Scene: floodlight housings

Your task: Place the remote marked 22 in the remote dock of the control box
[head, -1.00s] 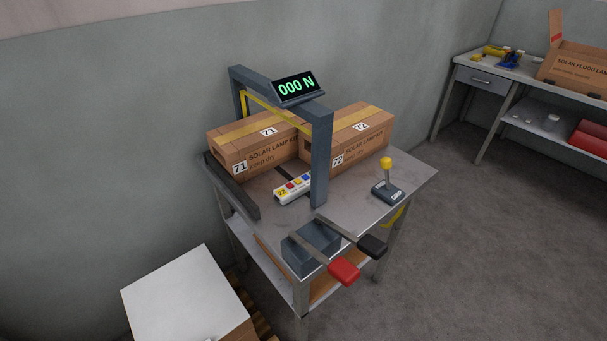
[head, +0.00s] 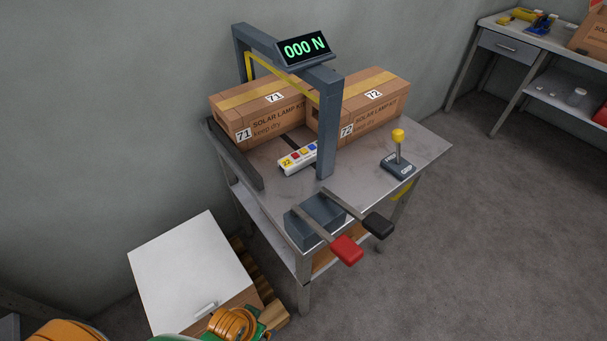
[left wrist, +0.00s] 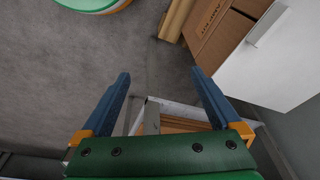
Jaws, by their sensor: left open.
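The remote marked 22 (head: 297,158) is white with coloured buttons and lies on the steel table (head: 275,205), under the grey frame (head: 327,135) and in front of the cartons. Part of it is hidden behind the frame's post. I cannot make out a control box with a remote dock for certain. My left gripper (left wrist: 160,95) is open and empty in the left wrist view, over the floor near the white-topped box. In the head view only part of my left arm shows at the bottom edge. My right gripper is not in view.
Cartons 71 (head: 262,110) and 72 (head: 374,105) stand behind the remote. A yellow-knobbed joystick (head: 398,160) and a grey block with red and black handles (head: 315,220) are on the table. A white-topped box (head: 185,270) stands front left. Floor at right is clear.

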